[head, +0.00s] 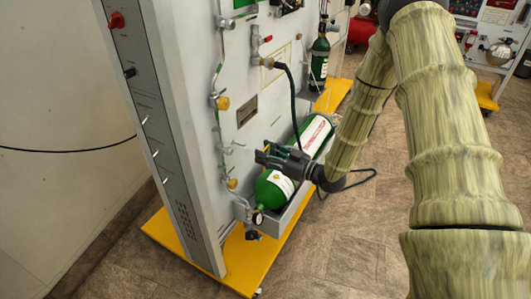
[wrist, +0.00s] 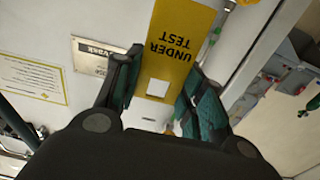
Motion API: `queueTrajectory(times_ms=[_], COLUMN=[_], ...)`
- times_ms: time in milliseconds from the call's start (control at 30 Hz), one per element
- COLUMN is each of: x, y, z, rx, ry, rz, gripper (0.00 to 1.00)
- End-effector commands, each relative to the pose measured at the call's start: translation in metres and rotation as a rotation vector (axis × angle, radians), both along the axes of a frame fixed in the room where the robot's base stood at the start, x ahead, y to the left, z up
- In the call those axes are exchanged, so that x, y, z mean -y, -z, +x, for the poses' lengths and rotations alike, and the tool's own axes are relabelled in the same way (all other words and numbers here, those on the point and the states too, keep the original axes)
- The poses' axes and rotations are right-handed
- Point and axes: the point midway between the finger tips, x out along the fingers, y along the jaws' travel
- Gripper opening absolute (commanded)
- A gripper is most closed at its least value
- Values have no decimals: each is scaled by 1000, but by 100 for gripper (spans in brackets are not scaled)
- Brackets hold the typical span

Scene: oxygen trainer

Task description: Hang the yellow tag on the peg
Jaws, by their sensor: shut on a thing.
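The yellow tag (wrist: 180,35) shows between my gripper's fingers (wrist: 164,68) in the wrist view. Its black words "UNDER TEST" read upside down there, and a pale square opening shows near its lower end. My gripper is shut on the tag. In the head view my gripper (head: 264,156) is in front of the grey panel (head: 185,100), above the lying green cylinder (head: 272,190). The tag is too small to make out surely in the head view. I cannot pick out the peg in either view.
Pipes with a yellow knob (head: 221,103) run down the panel left of my gripper. A dark hose (head: 292,100) hangs close behind it. An upright green cylinder (head: 319,62) stands further back. The yellow base (head: 245,268) sticks out at floor level. The floor (head: 350,250) at front right is clear.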

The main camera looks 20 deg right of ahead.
Motion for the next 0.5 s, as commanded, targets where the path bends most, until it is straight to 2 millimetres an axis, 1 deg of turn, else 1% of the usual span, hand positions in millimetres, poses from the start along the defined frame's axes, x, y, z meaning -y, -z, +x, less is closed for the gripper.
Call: queueTrajectory(times_ms=[200,500], x=[-8,-16], y=[1,2], z=[7,18], rx=[1,0], ry=[-6,-3], rz=[1,0], gripper=[25,25])
